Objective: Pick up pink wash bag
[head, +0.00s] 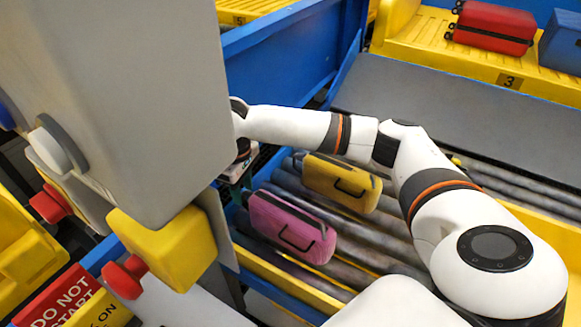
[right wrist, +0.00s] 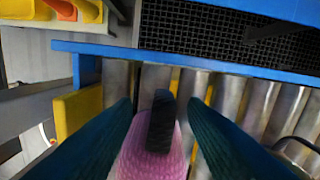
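The pink wash bag (head: 285,222) lies on the roller conveyor, with a dark strip along its top and a black handle on its near side. In the right wrist view the pink bag (right wrist: 150,160) shows at the bottom centre, its dark strip pointing up between my fingers. My right gripper (right wrist: 160,108) is open, with one dark teal finger on each side of the strip and gaps visible. In the head view my right gripper (head: 236,190) is at the bag's far left end, partly hidden by the grey post. My left gripper is not in view.
A yellow bag (head: 342,182) lies on the rollers just beyond the pink one. A grey post (head: 120,110) with a yellow box and red button (head: 124,278) fills the left. Blue side rails (head: 275,50) border the conveyor. A red suitcase (head: 491,27) sits on a yellow tray behind.

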